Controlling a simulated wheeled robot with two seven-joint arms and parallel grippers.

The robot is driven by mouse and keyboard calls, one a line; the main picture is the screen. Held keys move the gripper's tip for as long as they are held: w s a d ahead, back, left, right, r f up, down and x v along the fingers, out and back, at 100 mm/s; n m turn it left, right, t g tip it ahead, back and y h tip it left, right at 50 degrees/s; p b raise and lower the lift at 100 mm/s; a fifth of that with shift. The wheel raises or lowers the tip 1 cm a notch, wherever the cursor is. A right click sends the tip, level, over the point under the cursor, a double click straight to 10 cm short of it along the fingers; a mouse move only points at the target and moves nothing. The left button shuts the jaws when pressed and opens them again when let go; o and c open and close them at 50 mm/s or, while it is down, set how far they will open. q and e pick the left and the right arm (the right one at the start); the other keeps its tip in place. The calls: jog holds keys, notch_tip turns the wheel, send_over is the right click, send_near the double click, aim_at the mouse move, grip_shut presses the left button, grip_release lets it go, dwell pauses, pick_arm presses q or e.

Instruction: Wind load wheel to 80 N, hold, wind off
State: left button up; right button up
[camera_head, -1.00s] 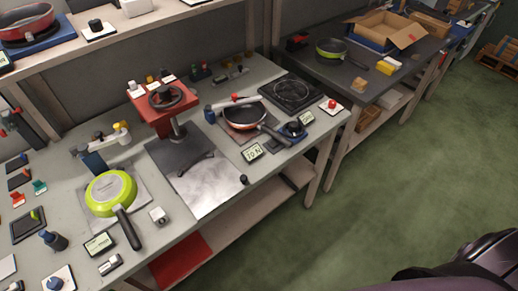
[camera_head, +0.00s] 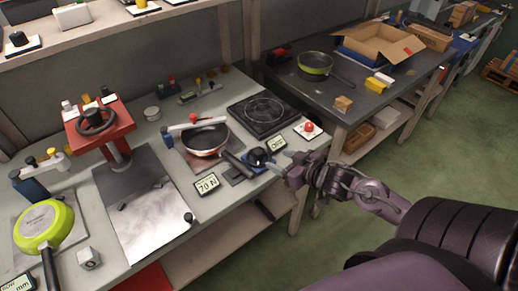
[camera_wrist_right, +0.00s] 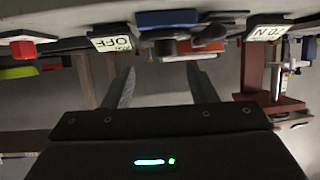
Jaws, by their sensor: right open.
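A black wheel (camera_head: 260,157) sits on a blue base at the bench's front edge, beside the handle of a red-rimmed pan (camera_head: 205,138). A display (camera_head: 207,184) to its left appears to read 70 N. My right gripper (camera_head: 287,170) is open, just right of the wheel and apparently apart from it. In the right wrist view, the dark wheel (camera_wrist_right: 168,48) lies beyond the two spread fingers (camera_wrist_right: 161,82), with nothing between them. A larger black handwheel (camera_head: 95,121) tops a red press at the left. My left gripper is out of view.
A second display (camera_head: 277,144) stands near the wheel; a display in the wrist view (camera_wrist_right: 111,43) reads OFF. A red button (camera_head: 309,127) stands to the right and a black hotplate (camera_head: 262,111) behind. A lime pan (camera_head: 43,224) is at the left. Open floor lies at the right.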

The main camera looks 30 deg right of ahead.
aim_at(261, 153)
jog(key=x, duration=0.4)
jog(key=a+r+x, duration=0.1)
jog(key=x, duration=0.1)
jog(key=shift+w, duration=0.1)
jog(key=shift+w+a+f, duration=0.1)
jog(key=shift+w+f, duration=0.15)
jog(key=shift+w, duration=0.3)
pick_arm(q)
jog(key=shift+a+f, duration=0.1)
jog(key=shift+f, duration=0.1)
pick_arm(e)
jog(key=shift+w+f, duration=0.15)
jog(key=shift+w, duration=0.05)
